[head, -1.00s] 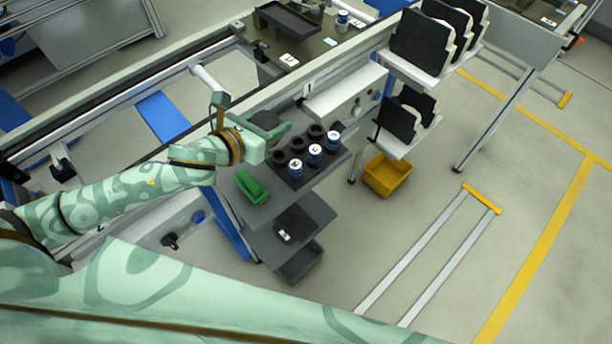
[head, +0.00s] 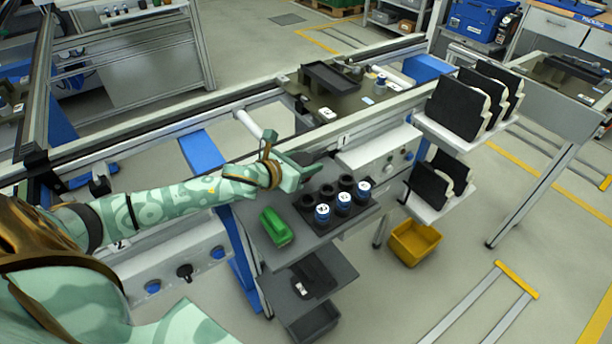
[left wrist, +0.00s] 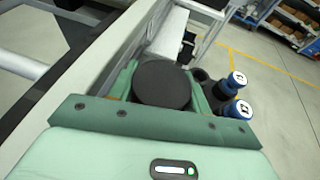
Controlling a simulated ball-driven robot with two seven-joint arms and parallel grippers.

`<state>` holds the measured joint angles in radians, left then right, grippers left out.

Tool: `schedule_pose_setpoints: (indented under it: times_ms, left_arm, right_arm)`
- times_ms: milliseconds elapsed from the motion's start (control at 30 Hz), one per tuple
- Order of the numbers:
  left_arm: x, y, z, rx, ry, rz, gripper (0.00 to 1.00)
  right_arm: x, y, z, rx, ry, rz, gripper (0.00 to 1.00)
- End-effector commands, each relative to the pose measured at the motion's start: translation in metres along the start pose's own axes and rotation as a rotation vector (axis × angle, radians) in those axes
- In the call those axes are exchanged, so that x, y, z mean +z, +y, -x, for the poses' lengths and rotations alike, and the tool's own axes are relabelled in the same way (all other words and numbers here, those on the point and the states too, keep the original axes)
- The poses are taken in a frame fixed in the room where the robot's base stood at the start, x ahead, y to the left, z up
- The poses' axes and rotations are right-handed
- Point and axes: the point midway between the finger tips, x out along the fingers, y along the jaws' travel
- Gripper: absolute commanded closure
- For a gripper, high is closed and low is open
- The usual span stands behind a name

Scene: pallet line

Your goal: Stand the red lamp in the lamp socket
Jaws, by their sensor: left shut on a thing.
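My left gripper (head: 302,170) is over the back left of the grey side table (head: 262,248), beside a dark rack. In the left wrist view its green fingers are shut on a dark thing with a round, flat top (left wrist: 162,84). The rest of that thing is hidden below, and I see no red on it, so I cannot tell if it is the lamp. I cannot make out a red lamp or its socket for sure in either view. A pale tube (head: 249,124) sticks out close behind the gripper. My right gripper is out of view.
A yellow bin (head: 414,243) is on the floor. The conveyor rail runs behind the gripper.

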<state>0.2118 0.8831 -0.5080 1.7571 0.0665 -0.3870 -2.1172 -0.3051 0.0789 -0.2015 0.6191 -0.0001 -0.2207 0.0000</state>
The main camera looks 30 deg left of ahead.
Motion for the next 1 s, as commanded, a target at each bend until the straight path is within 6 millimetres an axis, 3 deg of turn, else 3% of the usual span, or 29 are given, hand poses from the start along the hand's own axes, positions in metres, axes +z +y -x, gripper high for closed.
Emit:
schedule_pose_setpoints:
  times_ms: [267,667,700,767,1000]
  left_arm:
    - [-0.035,0.005,-0.019,0.0,0.002,0.003,0.79]
    - [-0.038,0.005,-0.021,-0.001,0.0,0.001,0.79]
    - [-0.038,0.005,-0.02,-0.001,0.0,0.001,0.43]
    - [-0.038,0.005,-0.02,-0.001,0.0,0.001,0.3]
    - [-0.037,0.006,-0.02,0.001,-0.001,-0.001,0.3]
  right_arm:
    - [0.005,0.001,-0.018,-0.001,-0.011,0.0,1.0]
    - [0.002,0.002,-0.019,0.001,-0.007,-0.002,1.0]
    - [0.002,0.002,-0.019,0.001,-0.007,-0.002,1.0]
    - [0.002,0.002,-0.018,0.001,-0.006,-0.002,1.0]
    - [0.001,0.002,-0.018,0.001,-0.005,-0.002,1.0]
